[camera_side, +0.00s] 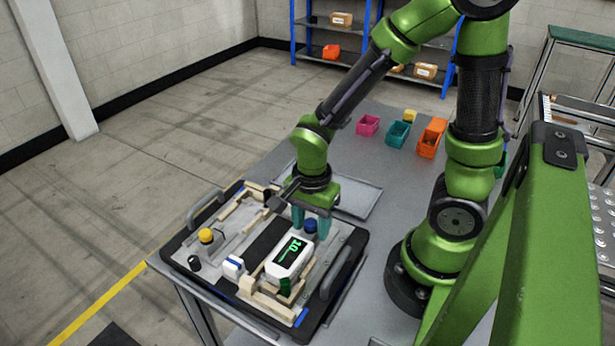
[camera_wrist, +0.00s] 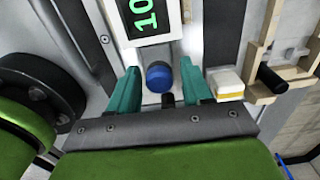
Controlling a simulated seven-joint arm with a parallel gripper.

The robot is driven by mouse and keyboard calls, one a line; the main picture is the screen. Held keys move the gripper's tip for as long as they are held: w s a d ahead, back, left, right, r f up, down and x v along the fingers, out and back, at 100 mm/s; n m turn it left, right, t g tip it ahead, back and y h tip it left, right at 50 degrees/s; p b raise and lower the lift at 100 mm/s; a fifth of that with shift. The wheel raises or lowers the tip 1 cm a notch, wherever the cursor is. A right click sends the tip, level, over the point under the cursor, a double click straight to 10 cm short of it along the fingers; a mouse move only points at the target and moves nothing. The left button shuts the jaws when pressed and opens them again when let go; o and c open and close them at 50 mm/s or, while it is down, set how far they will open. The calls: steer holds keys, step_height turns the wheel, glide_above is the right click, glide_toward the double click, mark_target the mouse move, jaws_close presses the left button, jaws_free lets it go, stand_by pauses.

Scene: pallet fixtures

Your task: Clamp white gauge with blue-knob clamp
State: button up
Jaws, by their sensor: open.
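The white gauge (camera_side: 289,258) lies on the pallet fixture with its dark screen and green digits facing up; its end also shows at the top of the wrist view (camera_wrist: 152,22). The blue-knob clamp (camera_side: 310,226) stands close to the gauge's end. In the wrist view the blue knob (camera_wrist: 159,77) sits between my two teal fingers. My gripper (camera_side: 311,222) is open, pointing down, with a finger on either side of the knob. I cannot tell whether the fingers touch it. The clamp's lower part is mostly hidden.
The black-edged pallet (camera_side: 178,250) has raised handles, one at right (camera_side: 343,270). Small bins (camera_side: 398,134) are farther back on the grey table.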

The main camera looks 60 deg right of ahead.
steer(key=shift+r, duration=3.8)
steer(key=n, duration=0.3)
steer(key=shift+w+a, duration=0.1)
steer(key=shift+a, duration=0.05)
step_height(320, 180, up, 12)
steer(key=n+t+y, duration=0.2)
steer(key=n+t, duration=0.5)
steer(key=n, duration=0.4)
steer(key=shift+s+d, duration=0.3)
steer(key=shift+s, duration=0.05)
